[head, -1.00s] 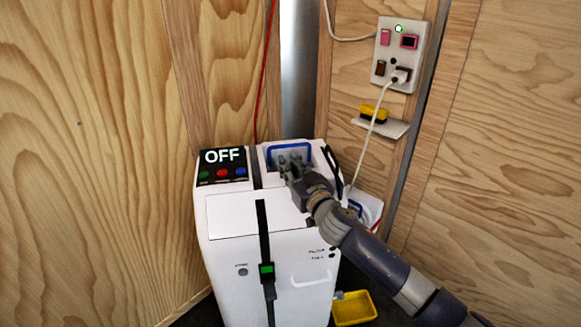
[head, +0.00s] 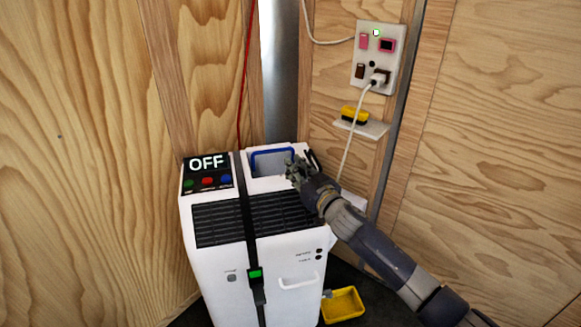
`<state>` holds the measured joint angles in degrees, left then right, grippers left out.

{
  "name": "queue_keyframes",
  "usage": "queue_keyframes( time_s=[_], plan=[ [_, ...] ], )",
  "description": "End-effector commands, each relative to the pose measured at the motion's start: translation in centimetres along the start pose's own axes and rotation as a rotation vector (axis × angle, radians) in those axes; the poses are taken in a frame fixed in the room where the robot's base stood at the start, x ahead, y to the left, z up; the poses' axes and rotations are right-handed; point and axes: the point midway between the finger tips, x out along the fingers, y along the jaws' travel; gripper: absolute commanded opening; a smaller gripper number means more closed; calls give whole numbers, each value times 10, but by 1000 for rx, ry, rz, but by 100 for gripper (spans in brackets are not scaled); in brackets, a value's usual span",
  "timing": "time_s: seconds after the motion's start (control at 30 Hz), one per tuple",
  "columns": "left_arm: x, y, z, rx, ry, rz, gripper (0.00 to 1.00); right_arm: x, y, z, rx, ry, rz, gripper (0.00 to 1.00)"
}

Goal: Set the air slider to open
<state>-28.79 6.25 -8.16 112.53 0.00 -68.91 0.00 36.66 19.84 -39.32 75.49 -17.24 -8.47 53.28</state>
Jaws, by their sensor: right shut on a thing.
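The white machine (head: 225,262) stands in the corner. Its slanted upper front shows a wide black slatted air grille (head: 218,224), uncovered on both sides of a black strap. My right gripper (head: 295,170) is at the top right of the machine, beside the blue-framed recess. It is shut, apparently on the air slider; its fingers and wrist hide the part they hold. My left gripper is not in view.
A panel reading OFF (head: 207,170) with coloured buttons is at the machine's top left. A wall socket plate (head: 378,58) holds a white plug, with a yellow-black object (head: 354,115) on a shelf below. A yellow tray (head: 343,305) lies on the floor at right.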

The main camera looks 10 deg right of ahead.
Motion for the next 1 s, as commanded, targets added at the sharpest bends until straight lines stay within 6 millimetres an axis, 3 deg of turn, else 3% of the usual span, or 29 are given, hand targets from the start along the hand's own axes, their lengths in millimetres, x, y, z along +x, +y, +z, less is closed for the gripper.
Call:
queue_keyframes(
  time_s=[0.23, 0.27, 0.33, 0.8, 1.0],
  plan=[
    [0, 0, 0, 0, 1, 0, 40, -1, 6, 4, -3, -8, 10, 0],
    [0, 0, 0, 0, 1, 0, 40, -1, 6, 4, -3, -8, 11, 22],
    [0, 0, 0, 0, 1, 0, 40, -1, 6, 4, -3, -9, 11, 37],
    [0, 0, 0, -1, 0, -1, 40, -2, 3, 3, -2, -6, 7, 37],
    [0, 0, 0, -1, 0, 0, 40, -18, 4, 4, -2, -6, 7, 37]
  ],
)
